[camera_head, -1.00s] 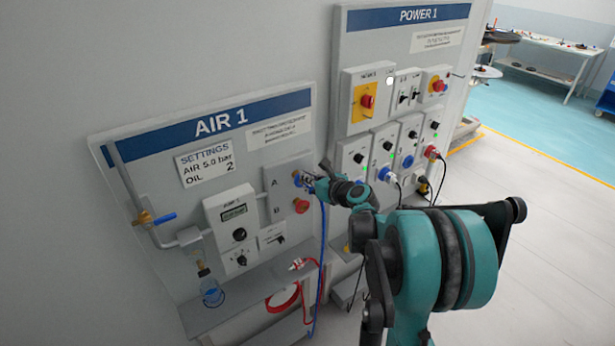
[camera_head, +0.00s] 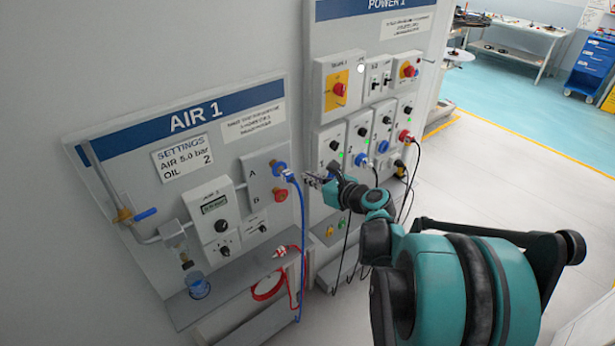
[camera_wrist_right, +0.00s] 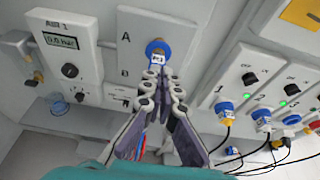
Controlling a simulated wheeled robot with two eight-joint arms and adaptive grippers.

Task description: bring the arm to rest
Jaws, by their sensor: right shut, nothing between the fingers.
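My right gripper (camera_head: 314,180) is shut and empty, in front of and to the right of the AIR 1 panel (camera_head: 105,147). Its closed fingers (camera_wrist_right: 163,80) show in the right wrist view, pointing towards the blue coupling (camera_wrist_right: 157,48) at port A. In the head view a gap shows between the gripper and the coupling (camera_head: 280,168). The blue hose (camera_head: 303,240) is at port A and hangs down. My right arm (camera_head: 440,290) reaches in from the lower right. My left gripper is not in view.
A red hose (camera_head: 268,291) lies on the shelf below the AIR 1 panel. The POWER 1 panel (camera_head: 318,95) stands to the right, with several plugs and hanging black cables (camera_head: 414,180). The floor (camera_head: 500,190) at right is clear.

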